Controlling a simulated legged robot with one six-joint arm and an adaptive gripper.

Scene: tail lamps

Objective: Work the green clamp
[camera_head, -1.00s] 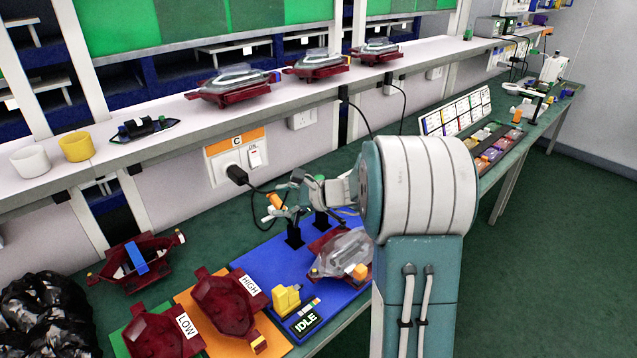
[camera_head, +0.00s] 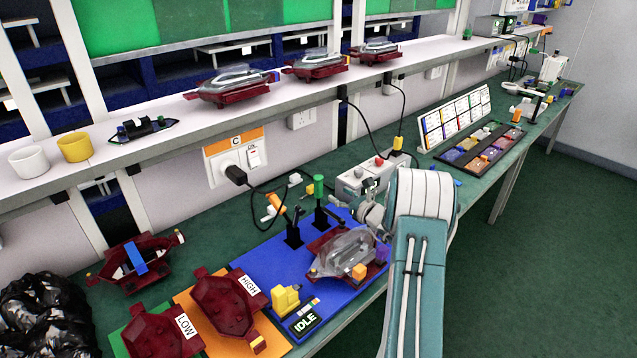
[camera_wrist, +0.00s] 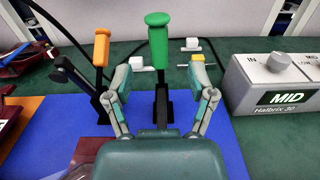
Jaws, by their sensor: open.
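The green clamp stands on the blue board (camera_head: 262,262), its green handle (camera_head: 318,188) upright above a black base. In the wrist view the green handle (camera_wrist: 158,40) rises between my two spread fingers, with visible gaps on both sides. My gripper (camera_wrist: 167,65) is open and holds nothing. In the head view my gripper (camera_head: 374,212) is small and partly hidden by my arm, to the right of the green clamp. An orange-handled clamp (camera_head: 277,203) stands just left of the green one. A clear-topped red lamp (camera_head: 343,254) sits in front of the clamps.
A grey box (camera_head: 362,180) with a red button stands behind my gripper; its dial and "MID" display (camera_wrist: 287,98) show in the wrist view. A yellow block (camera_head: 286,300) and "IDLE" display (camera_head: 306,322) are at the board's front. Red housings lie on orange and green mats at left.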

